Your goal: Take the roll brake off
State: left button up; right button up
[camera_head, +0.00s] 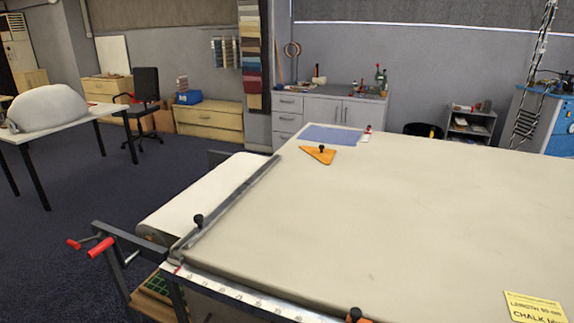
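A roll of pale cloth (200,200) lies in a dark frame along the left edge of the long cloth table (400,210). At the near left end of the frame are two red-gripped handles, a larger one (101,247) and a smaller one (74,243). I cannot tell which of them, if either, is the roll brake. A long grey metal bar (233,200) with a black knob (198,220) lies along the table's left edge, beside the roll. Neither of my grippers shows in the head view.
A marked metal rule (240,292) runs along the near table edge. An orange triangle (318,155), a blue sheet (330,135) and a yellow card (535,307) lie on the table. A green-and-brown crate (158,288) sits below the roll frame. The middle of the table is clear.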

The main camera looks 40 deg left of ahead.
aim_at(102, 235)
jog(key=u, duration=1.1)
jog(key=k, duration=0.05)
